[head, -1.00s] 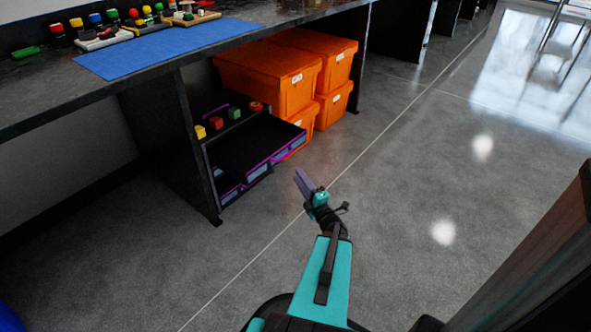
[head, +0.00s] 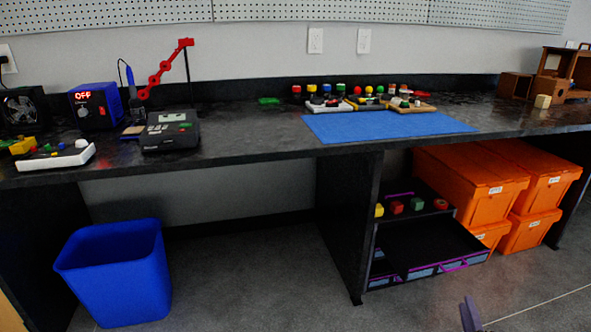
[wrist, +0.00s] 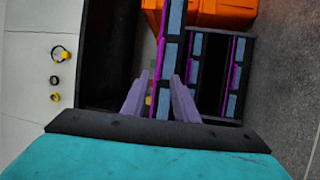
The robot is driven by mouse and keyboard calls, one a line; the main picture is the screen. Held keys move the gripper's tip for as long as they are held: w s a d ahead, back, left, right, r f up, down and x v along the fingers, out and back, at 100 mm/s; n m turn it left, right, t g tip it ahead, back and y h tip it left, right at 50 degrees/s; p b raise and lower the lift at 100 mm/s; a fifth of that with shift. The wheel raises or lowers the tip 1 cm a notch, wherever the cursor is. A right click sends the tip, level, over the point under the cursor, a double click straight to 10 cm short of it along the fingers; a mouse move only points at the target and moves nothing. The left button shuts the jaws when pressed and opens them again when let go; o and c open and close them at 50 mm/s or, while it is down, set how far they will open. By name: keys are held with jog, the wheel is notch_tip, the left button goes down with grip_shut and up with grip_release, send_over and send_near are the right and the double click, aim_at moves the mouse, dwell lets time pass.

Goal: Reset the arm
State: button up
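My gripper (wrist: 157,92) shows in the wrist view with its two purple fingers apart, open and with nothing seen held. The black drawer unit with purple and blue-grey fronts (wrist: 240,75) lies beyond and below the fingertips. In the head view only a purple fingertip of my gripper (head: 469,314) shows at the bottom edge, right of centre, in front of the drawer unit (head: 400,276). The rest of my arm is out of the head view.
A dark workbench (head: 260,135) spans the head view, with a blue mat (head: 385,125), electronics and small coloured parts on it. Orange crates (head: 470,185) and a blue bin (head: 115,270) stand underneath. Grey floor (head: 255,285) is clear between bin and drawer unit.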

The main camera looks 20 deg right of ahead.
jog(key=w+a+r+n+t+y+p, duration=0.15)
jog(key=w+a+r+y+p, duration=0.25)
jog(key=w+a+r+p, duration=0.45)
jog(key=w+a+r+n+y+p, duration=0.3)
jog(key=w+a+y+p, duration=0.15)
jog(key=w+a, duration=0.85)
jog(key=w+a+m+g+p, duration=0.2)
jog(key=a+p, duration=0.4)
jog(key=a, duration=0.3)
jog(key=w+a+m+g+p, duration=0.25)
jog(key=a+p, duration=0.35)
jog(key=a, duration=0.3)
jog(key=s+a+f+m+g+p, duration=0.4)
jog(key=s+a+f+g+p, duration=0.4)
jog(key=s+a, duration=0.25)
jog(key=s+a+m+g, duration=0.2)
jog(key=s+g, duration=0.4)
jog(key=s, duration=0.6)
jog(key=s+a+m+g, duration=0.1)
jog(key=s+m+g, duration=0.4)
jog(key=s, duration=0.8)
jog(key=shift+a+m+g+y+p, duration=0.3)
jog(key=shift+a+g+y, duration=0.05)
jog(key=shift+a+g, duration=0.05)
